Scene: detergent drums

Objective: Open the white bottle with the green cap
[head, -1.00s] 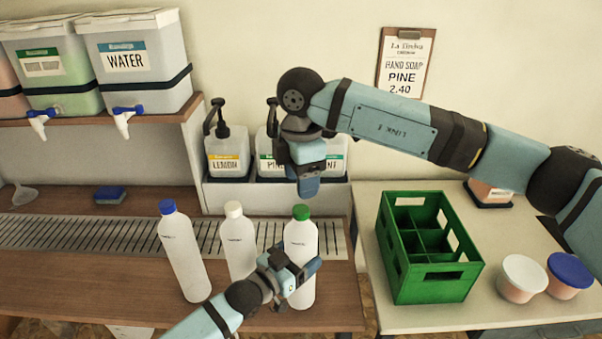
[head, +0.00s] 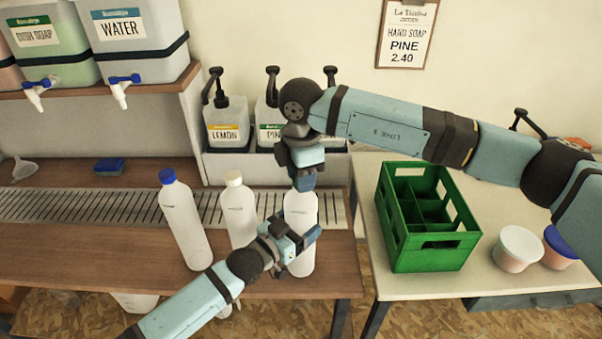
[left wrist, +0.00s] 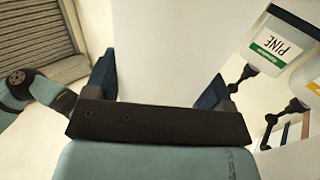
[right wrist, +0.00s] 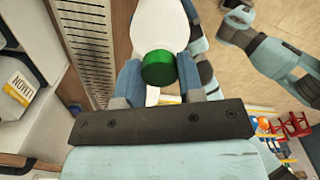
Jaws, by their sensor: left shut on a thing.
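The white bottle (head: 300,211) stands upright at the right end of the wooden counter. My left gripper (head: 296,240) is shut on its body from the front; the white body also fills the gap between the fingers in the left wrist view (left wrist: 165,45). My right gripper (head: 304,183) points down at the bottle's top. In the head view it hides the cap. The right wrist view shows the green cap (right wrist: 158,68) between the right fingers, very close to both; I cannot tell whether they press on it.
A blue-capped bottle (head: 182,222) and a white-capped bottle (head: 238,212) stand to the left. Pump jugs (head: 228,124) line the back. A green crate (head: 425,255) and lidded tubs (head: 518,248) stand on the right table, with a floor gap between table and counter.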

